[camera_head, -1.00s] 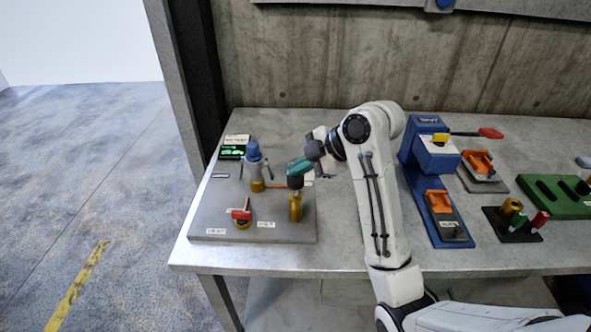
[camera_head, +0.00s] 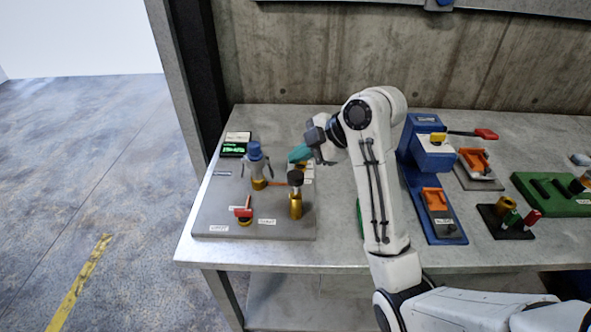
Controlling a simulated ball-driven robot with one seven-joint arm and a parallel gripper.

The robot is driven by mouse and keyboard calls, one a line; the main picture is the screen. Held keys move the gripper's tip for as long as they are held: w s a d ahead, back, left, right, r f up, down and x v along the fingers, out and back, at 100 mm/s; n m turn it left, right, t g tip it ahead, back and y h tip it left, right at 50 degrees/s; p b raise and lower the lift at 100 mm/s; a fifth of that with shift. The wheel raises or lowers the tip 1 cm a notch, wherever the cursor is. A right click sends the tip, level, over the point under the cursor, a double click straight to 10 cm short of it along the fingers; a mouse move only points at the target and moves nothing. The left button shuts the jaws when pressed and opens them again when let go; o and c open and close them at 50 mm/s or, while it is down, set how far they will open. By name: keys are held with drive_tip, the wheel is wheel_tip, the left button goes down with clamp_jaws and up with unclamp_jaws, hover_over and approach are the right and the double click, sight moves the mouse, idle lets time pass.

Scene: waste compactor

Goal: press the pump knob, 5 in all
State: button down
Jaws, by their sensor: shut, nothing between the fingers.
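The pump, a brass cylinder (camera_head: 296,205) with a dark round knob (camera_head: 295,178) on top, stands upright on the right part of a grey base plate (camera_head: 214,215). I take this dark knob as the pump knob. My gripper (camera_head: 294,156) has teal fingers, which look closed together and empty. Its fingertips are above and slightly behind the knob in the picture, with a small gap between them. The knob's top is in clear view.
On the same plate are a blue-topped fitting (camera_head: 255,165), a red-handled valve (camera_head: 243,211) and a green-lit display (camera_head: 234,149). A blue press (camera_head: 431,155) with a red lever stands right of my arm. A green tray (camera_head: 550,198) lies farther right.

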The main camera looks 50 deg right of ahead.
sight(300, 176)
drive_tip(key=shift+r+p, duration=1.1)
drive_tip(key=shift+r, duration=0.5)
idle(1.3)
